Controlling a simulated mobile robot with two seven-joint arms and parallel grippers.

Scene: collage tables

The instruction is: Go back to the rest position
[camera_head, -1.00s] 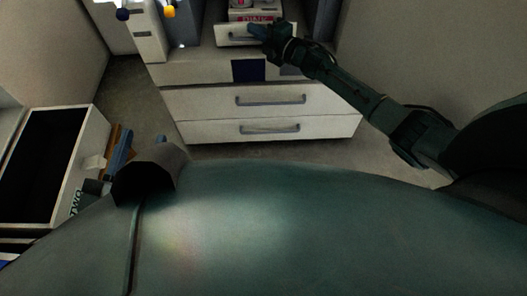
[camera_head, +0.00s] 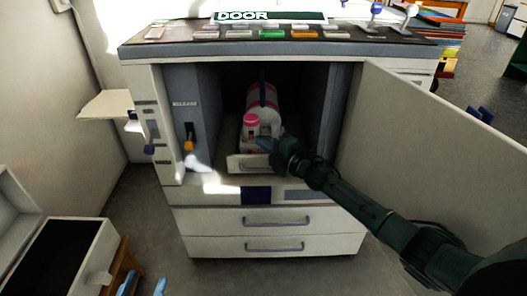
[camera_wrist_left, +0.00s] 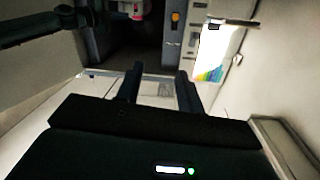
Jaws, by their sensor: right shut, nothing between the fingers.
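My right arm comes in from the right and reaches into the open compartment of a large white machine (camera_head: 205,222). My right gripper (camera_head: 264,145) is shut and empty, close to the front of a small pulled-out tray (camera_head: 245,163). I cannot tell whether it touches the tray. My left gripper (camera_head: 144,286) shows only as two blue fingertips at the bottom left edge. In the left wrist view the left gripper (camera_wrist_left: 160,88) has its fingers apart with nothing between them.
The open door (camera_head: 430,140) stands to the right of my right arm. An open drawer box (camera_head: 95,262) is beside my left gripper. Two closed drawers (camera_head: 275,232) lie below the compartment. Grey floor is clear in front.

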